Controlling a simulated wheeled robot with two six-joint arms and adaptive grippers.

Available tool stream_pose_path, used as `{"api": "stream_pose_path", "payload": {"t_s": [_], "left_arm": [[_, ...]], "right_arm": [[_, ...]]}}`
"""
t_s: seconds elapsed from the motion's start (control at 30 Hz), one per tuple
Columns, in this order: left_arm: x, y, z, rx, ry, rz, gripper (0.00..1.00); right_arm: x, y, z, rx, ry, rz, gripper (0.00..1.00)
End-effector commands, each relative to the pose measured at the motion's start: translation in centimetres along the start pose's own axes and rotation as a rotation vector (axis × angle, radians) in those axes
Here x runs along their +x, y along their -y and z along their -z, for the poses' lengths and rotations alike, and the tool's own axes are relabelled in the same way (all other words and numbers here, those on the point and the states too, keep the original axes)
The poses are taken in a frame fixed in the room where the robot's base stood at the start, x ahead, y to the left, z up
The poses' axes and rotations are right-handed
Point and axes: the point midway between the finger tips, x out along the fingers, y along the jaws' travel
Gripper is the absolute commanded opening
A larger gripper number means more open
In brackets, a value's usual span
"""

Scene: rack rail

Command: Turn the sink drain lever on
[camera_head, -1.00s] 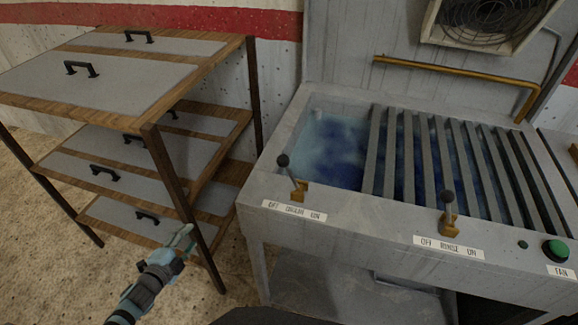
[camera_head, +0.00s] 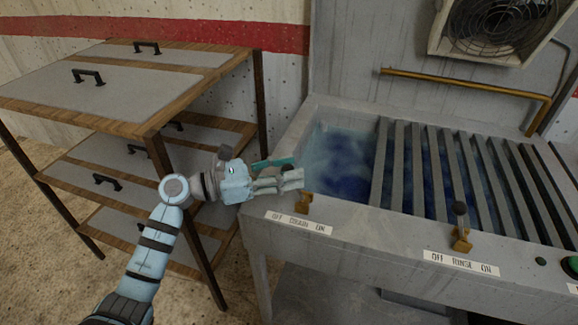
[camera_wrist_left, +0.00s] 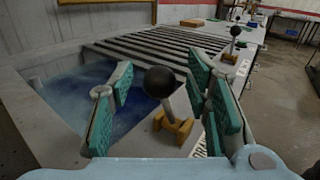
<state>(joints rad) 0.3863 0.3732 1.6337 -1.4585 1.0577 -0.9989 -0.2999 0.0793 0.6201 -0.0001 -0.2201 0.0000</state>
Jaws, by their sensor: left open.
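The drain lever (camera_head: 303,203) stands on the sink's front rim above its OFF DRAIN ON label (camera_head: 298,222). My left gripper hides most of its upper part in the head view. In the left wrist view the black ball (camera_wrist_left: 160,82) of the drain lever and its orange-brown base (camera_wrist_left: 175,125) are plain. The lever leans toward the OFF side. My left gripper (camera_head: 290,172) is open at the lever. In the left wrist view its teal-padded fingers (camera_wrist_left: 160,90) lie on either side of the ball, with gaps visible. My right gripper is out of view.
The sink (camera_head: 285,208) holds blue water under metal slats (camera_head: 430,165). A rinse lever (camera_head: 461,225) stands farther right on the rim, with a green button (camera_head: 572,265) beyond. A wooden shelf unit with drawers (camera_head: 110,100) stands close at the left.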

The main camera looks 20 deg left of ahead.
Motion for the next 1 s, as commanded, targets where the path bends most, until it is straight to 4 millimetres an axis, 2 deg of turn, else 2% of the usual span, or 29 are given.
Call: {"api": "stream_pose_path", "payload": {"t_s": [0.1,0.33,0.6,1.0], "left_arm": [[0.68,0.02,0.01,-0.001,0.0,0.0,0.44],[0.73,0.0,0.07,-0.001,-0.001,-0.001,0.42],[0.69,0.0,0.08,-0.001,-0.001,-0.001,0.0],[0.31,-0.04,-0.11,0.008,-0.014,-0.01,0.0]], "right_arm": [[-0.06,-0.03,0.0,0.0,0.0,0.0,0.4],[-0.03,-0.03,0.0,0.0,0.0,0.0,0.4],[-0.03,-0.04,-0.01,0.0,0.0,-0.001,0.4],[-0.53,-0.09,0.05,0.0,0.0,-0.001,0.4]]}}
